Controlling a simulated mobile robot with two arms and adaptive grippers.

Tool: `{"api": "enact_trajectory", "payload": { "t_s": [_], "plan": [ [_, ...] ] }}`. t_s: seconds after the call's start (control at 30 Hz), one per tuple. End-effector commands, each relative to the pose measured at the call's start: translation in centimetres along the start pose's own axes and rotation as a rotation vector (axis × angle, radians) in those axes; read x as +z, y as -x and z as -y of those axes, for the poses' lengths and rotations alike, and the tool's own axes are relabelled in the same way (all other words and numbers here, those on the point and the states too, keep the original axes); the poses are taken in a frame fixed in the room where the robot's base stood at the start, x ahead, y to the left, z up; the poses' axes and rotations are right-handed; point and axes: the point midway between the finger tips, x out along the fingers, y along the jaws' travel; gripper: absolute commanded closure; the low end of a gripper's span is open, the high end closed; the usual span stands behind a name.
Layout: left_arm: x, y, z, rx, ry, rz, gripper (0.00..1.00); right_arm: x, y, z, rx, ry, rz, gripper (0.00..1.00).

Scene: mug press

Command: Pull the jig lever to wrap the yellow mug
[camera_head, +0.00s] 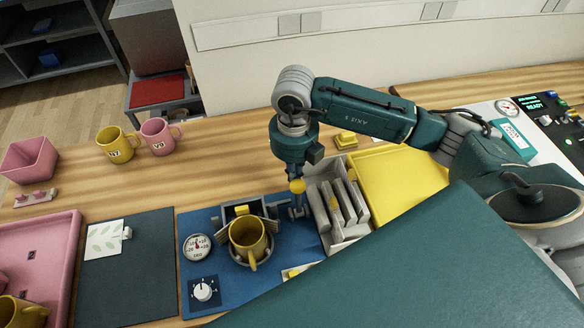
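The yellow mug (246,238) sits upright in the round holder of the jig on the blue base (216,266). Brownish flaps stand spread on either side of it. The jig lever's yellow ball knob (297,186) is to the right of the mug, above a grey metal pivot. My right gripper (297,190) points down from above at the knob. Its fingers are small and partly hidden here, so I cannot tell whether they grip the knob. My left gripper is not in view.
A gauge (198,247) and a dial (203,291) are left of the mug. A grey divided bin (351,233) and a yellow tray (398,172) lie to the right. A dark mat (130,274) and a pink tray (68,238) lie left. Two mugs stand farther back.

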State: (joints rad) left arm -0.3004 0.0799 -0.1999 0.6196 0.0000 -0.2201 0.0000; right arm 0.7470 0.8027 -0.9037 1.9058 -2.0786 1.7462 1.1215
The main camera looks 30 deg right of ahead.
Motion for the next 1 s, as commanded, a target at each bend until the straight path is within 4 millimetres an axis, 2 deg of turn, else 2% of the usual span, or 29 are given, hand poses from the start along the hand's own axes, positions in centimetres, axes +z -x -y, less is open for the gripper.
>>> {"api": "enact_trajectory", "payload": {
  "t_s": [1.0],
  "plan": [
    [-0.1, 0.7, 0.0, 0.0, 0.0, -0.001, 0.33, -5.1, 0.0, 0.0, 0.0, 0.0, 0.001, 1.0]
  ]
}}
